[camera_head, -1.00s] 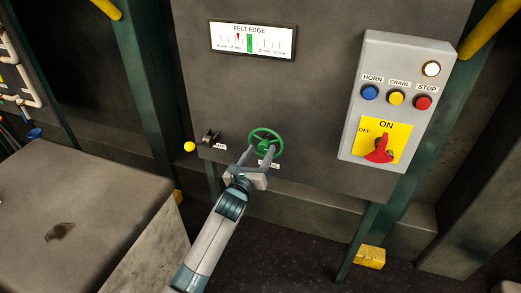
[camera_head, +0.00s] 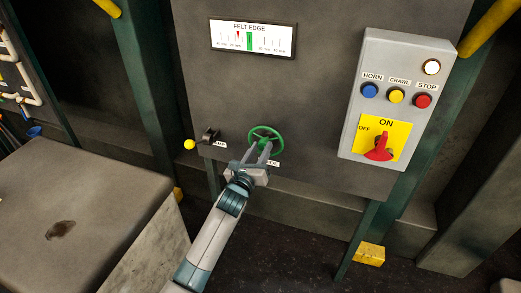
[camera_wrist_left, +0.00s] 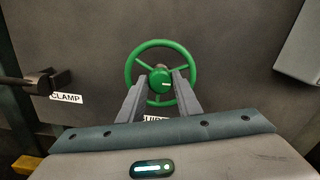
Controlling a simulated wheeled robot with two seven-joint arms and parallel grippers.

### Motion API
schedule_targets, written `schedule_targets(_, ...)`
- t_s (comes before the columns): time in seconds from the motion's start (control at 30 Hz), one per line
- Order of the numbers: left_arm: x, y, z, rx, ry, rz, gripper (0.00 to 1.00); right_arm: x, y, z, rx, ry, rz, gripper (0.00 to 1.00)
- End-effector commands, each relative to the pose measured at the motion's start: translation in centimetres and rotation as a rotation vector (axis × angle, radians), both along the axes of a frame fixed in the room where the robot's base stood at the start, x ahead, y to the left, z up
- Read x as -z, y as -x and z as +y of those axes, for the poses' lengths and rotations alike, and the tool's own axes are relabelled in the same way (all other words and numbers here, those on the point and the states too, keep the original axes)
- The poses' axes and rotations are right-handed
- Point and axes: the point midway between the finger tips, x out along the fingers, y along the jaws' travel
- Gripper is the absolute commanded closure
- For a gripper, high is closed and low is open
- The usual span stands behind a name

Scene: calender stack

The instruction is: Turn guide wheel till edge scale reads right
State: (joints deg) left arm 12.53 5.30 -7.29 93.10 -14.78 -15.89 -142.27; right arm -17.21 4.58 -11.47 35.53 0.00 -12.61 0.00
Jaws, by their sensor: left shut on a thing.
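The green guide wheel (camera_head: 265,129) is mounted low on the grey panel; in the left wrist view its rim (camera_wrist_left: 159,43) and hub (camera_wrist_left: 160,81) face me. My left gripper (camera_head: 260,147) is shut on the hub, one finger on each side, as the left wrist view (camera_wrist_left: 159,77) shows. A pale mark on the hub points right. The FELT EDGE scale (camera_head: 270,42) is above the wheel; its red pointer (camera_head: 238,34) stands left of the green band (camera_head: 249,41). The label under the wheel is partly hidden. My right gripper is out of view.
A clamp lever (camera_head: 209,136) with a yellow knob (camera_head: 190,144) is left of the wheel. A control box (camera_head: 397,100) at the right has HORN, CRAWL and STOP buttons and a red switch (camera_head: 379,150) at ON. A grey block (camera_head: 90,200) stands at lower left.

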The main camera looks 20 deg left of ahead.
Motion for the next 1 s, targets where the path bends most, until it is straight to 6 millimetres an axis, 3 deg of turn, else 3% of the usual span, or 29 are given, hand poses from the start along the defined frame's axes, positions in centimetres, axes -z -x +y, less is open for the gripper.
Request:
schedule_targets(0.37, 0.05, 0.0, 0.08, 0.0, 0.196, 0.008, 0.91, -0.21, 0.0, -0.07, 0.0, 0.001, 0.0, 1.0)
schedule_targets(1.0, 0.31, 0.0, 0.31, -0.001, 0.79, 0.029, 0.91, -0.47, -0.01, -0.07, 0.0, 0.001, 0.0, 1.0)
